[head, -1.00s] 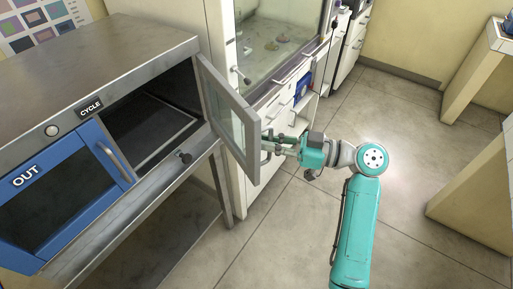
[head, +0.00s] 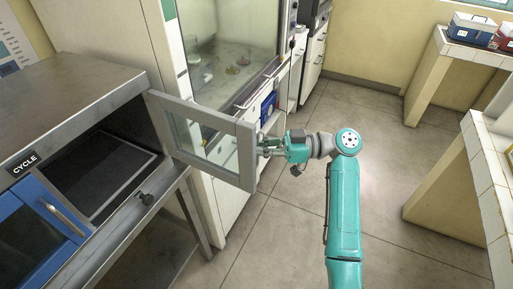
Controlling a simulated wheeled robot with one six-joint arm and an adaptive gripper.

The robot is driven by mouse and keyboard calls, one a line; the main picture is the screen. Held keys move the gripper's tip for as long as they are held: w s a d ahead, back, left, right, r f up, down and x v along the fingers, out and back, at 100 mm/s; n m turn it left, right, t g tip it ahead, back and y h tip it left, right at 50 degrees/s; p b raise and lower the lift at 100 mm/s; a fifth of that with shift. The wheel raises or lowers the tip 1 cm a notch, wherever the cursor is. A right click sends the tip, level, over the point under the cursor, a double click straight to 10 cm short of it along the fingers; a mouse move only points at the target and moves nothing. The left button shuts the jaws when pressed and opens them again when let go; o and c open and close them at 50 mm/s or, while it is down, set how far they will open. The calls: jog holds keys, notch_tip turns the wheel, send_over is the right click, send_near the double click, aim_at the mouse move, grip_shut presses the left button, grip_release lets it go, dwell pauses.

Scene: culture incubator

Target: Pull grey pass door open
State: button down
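The grey pass door (head: 246,158) has a grey frame around a clear pane. It stands open, swung out from the right-hand opening of the steel pass box (head: 75,85), with its hinge side at the box's right edge. My gripper (head: 265,147) is at the door's free edge, on the far side, where the handle would be. The door frame partly hides the fingertips, so I cannot see whether they are closed on the handle. The dark chamber behind the door is exposed, with a flat tray-like floor (head: 108,178).
A fume hood (head: 225,55) with white drawers stands just behind the grey door. Tiled benches (head: 480,180) are at the right. Open floor (head: 285,235) lies around my arm.

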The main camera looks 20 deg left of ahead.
jog(key=c, duration=1.2)
grip_release()
jog(key=v, duration=1.2)
